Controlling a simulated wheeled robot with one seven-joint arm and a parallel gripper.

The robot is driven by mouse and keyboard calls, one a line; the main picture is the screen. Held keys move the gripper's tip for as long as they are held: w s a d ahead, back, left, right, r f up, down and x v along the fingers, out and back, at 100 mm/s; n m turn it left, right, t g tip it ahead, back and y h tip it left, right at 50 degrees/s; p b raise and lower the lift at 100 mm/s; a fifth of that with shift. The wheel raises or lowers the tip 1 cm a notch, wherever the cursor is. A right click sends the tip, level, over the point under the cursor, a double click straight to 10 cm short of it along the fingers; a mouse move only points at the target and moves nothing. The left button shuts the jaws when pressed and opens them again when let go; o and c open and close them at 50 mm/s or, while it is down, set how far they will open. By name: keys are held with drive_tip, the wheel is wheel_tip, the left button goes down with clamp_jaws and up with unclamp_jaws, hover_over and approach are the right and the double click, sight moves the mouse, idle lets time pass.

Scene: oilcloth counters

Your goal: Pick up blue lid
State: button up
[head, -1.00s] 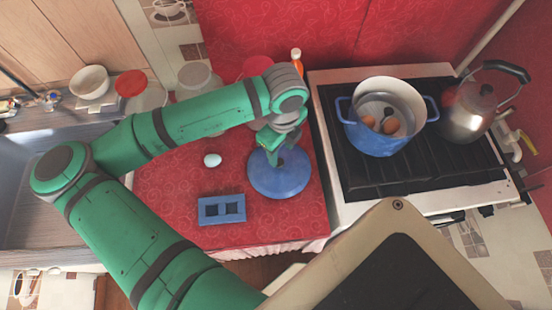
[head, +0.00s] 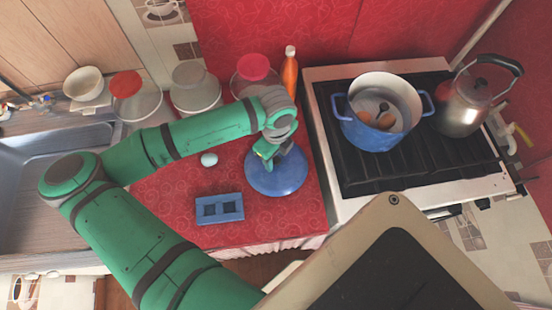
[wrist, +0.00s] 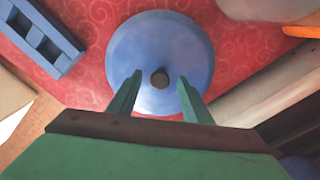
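The blue lid (head: 284,178) lies on the red oilcloth counter, left of the stove. In the wrist view the round lid (wrist: 160,40) shows a dark knob (wrist: 160,78) at its middle. My gripper (head: 268,155) is over the lid. In the wrist view my gripper (wrist: 158,88) is open, with one green finger on each side of the knob and a gap on both sides. The fingers point down at the lid; whether they touch its surface I cannot tell.
A blue two-hole block (head: 219,208) and a white egg (head: 209,159) lie to the left. A blue pot (head: 372,132) with eggs and a kettle (head: 468,100) stand on the stove. Jars (head: 195,90) and an orange bottle (head: 290,70) stand behind.

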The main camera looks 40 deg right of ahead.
clamp_jaws()
drive_tip(key=shift+r, duration=0.15)
